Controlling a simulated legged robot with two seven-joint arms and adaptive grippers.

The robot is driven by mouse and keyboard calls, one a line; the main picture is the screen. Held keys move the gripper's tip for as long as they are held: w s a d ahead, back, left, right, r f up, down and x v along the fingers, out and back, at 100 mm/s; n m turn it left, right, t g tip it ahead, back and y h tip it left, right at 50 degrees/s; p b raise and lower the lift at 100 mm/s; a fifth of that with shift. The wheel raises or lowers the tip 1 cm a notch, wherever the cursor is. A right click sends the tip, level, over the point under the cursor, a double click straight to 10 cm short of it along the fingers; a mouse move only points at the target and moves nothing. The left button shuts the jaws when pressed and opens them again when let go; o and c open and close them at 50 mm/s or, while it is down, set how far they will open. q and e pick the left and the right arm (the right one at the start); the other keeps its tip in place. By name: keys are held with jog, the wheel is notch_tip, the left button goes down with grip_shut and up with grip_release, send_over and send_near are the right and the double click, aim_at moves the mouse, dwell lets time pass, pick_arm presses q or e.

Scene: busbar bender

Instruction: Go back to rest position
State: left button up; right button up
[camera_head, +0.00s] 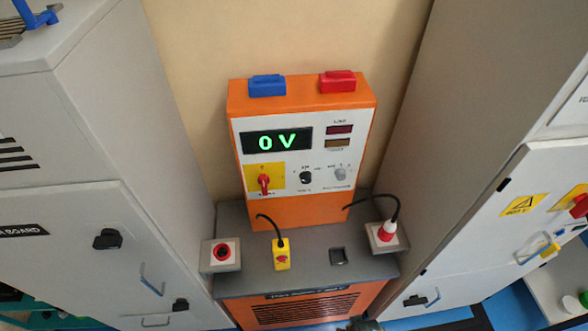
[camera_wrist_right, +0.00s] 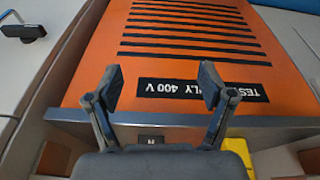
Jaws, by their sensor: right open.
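My right gripper (camera_wrist_right: 162,88) shows in the right wrist view with its two dark fingers spread apart and nothing between them. It is in front of the orange test supply cabinet (camera_wrist_right: 110,75), whose dark slots and "400 V" label appear upside down. I cannot tell how far the fingertips are from the panel. In the head view, the orange test supply (camera_head: 303,210) stands in the middle and its display (camera_head: 277,141) reads 0 V. A small grey part at the bottom edge is too cut off to identify. My left gripper is in neither view.
Grey cabinets stand close on the left (camera_head: 75,130) and right (camera_head: 470,190). Handles protrude from the cabinet doors.

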jog(key=s+f+g+b, duration=0.15)
jog(key=s+f, duration=0.25)
jog(key=f, duration=0.8)
jog(key=s+f+b, duration=0.2)
jog(key=s+f, duration=0.1)
jog(key=f, duration=0.8)
jog(key=s+d+f+b, duration=0.3)
jog(key=s+f, duration=0.9)
jog(key=s, duration=0.2)
jog(key=shift+d+f, duration=0.25)
jog(key=shift+f, duration=0.15)
jog(key=shift+g, duration=0.25)
